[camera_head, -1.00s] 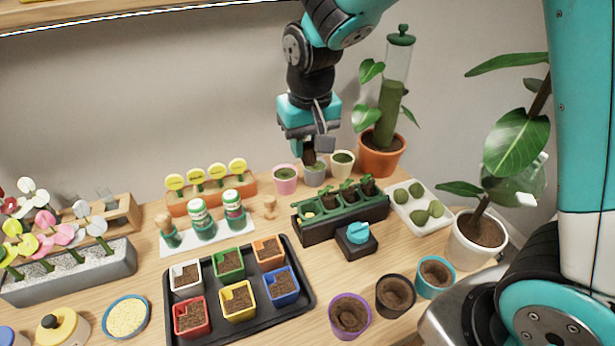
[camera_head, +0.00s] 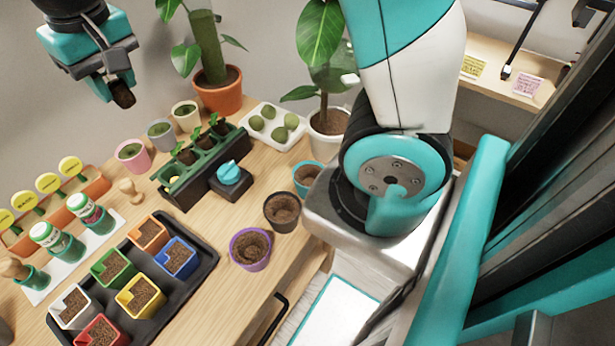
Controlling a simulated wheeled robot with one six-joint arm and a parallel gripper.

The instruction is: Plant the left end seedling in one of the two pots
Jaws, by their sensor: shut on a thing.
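My gripper (camera_head: 116,84) is at the upper left, high above the table, shut on a dark brown soil plug, the seedling (camera_head: 124,98). Its leaves are hidden by the jaws. The green seedling tray (camera_head: 203,164) in its black holder still has seedlings (camera_head: 186,155) in its other cells; its left end cell shows no plant, only something yellow. Three pots with hollowed soil stand at the front right: a purple pot (camera_head: 249,263), a black pot (camera_head: 281,224) and a teal pot (camera_head: 298,186). The frame does not show which are the two.
A teal knob on a black box (camera_head: 230,184) sits before the tray. Pink (camera_head: 135,166), grey and cream pots stand behind it. A black tray of coloured pots (camera_head: 200,277) lies at left front. A potted plant (camera_head: 325,135) and a white egg-like tray (camera_head: 288,140) are at right.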

